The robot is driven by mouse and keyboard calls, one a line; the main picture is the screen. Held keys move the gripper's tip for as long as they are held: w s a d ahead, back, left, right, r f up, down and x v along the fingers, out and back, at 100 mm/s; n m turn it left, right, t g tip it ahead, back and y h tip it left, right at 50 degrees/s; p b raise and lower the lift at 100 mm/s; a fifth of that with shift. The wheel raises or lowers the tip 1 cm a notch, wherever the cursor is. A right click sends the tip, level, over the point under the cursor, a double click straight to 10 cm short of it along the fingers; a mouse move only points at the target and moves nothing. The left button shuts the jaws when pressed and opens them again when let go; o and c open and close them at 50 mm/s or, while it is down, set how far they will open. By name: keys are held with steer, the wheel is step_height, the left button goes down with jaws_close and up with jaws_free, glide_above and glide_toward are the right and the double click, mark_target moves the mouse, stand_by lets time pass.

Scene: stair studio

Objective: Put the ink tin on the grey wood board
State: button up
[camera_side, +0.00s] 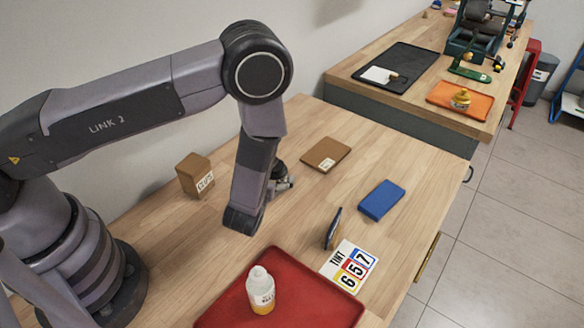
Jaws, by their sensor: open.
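I cannot pick out the ink tin or the grey wood board with certainty. A small dark, thin object (333,228) stands upright on the wooden table, seen nearly edge-on, so I cannot tell what it is. A flat brown piece with a pale label (326,155) lies farther back. My gripper (284,184) is partly hidden behind my own wrist, above or near the table's middle. It is open, and I see nothing held in it. It is left of the dark upright object and apart from it.
A red tray (225,308) at the front holds a white and yellow bottle (261,291). A number card (349,267) lies beside it. A blue block (381,200) lies at right, a brown cups box (195,175) at left. A second bench (345,69) stands behind with an orange mat (438,93).

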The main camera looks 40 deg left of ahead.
steer(key=v, duration=0.8)
steer(key=shift+s+d+r, duration=0.1)
steer(key=shift+s+r, duration=0.15)
steer(key=s+a+r+n+g+y, duration=0.2)
steer(key=a+r+n+g+y, duration=0.15)
steer(key=a+r+n, duration=0.6)
steer(key=s+a+r+n+g+y, duration=0.2)
steer(key=a+r+n+g, duration=0.4)
steer(key=r, duration=0.6)
steer(key=s+d+r+n+t+h, duration=0.2)
steer(key=s+r+n+t+h, duration=0.1)
steer(key=s+r+n+h, duration=0.8)
steer(key=s+r+n, duration=0.1)
steer(key=s+n, duration=0.3)
steer(key=shift+s+d+r, duration=0.15)
steer(key=shift+s+r, duration=0.05)
steer(key=shift+s, duration=0.1)
